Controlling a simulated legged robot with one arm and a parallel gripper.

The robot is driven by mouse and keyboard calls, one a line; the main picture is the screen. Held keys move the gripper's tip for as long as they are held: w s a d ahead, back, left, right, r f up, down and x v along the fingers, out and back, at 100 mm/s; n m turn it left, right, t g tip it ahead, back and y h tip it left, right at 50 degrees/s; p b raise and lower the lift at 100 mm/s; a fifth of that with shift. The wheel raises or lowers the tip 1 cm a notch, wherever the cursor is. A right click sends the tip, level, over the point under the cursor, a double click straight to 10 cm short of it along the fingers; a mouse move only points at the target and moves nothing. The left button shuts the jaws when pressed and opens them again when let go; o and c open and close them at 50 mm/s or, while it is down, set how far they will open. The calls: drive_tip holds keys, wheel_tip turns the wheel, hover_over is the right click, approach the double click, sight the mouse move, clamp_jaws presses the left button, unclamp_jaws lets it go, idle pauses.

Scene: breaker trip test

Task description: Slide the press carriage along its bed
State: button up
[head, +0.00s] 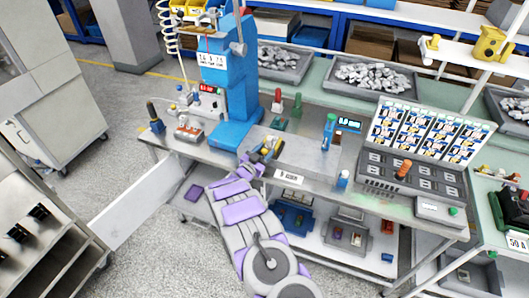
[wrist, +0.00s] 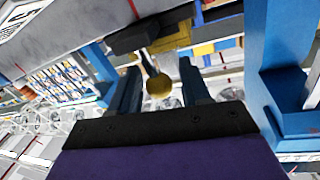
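The blue press (head: 243,80) stands on the workbench, with its blue base (head: 236,137) at the front. A long grey bed (head: 305,160) lies on the bench just right of the base; I cannot clearly tell the carriage apart from it. My gripper (head: 266,147) is at the left end of this bed, by the press base. In the wrist view, my gripper's two dark fingers (wrist: 160,78) stand apart. A brass knob (wrist: 159,86) on a dark stem shows between them, with visible gaps beside it. Whether it touches a finger is hidden.
A grey breaker panel (head: 405,178) with a picture board (head: 430,130) stands on the right of the bench. A blue bottle (head: 329,132) and small display (head: 349,124) stand behind the bed. Grey bins (head: 372,80) of metal parts line the back. A cabinet (head: 45,225) stands at left.

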drive_tip(key=shift+o, duration=0.3)
drive_tip(key=shift+a, duration=0.15)
drive_tip(key=shift+s, duration=0.1)
drive_tip(key=p+v, duration=0.1)
drive_tip(key=v, duration=1.6)
drive_tip(key=shift+a, duration=0.15)
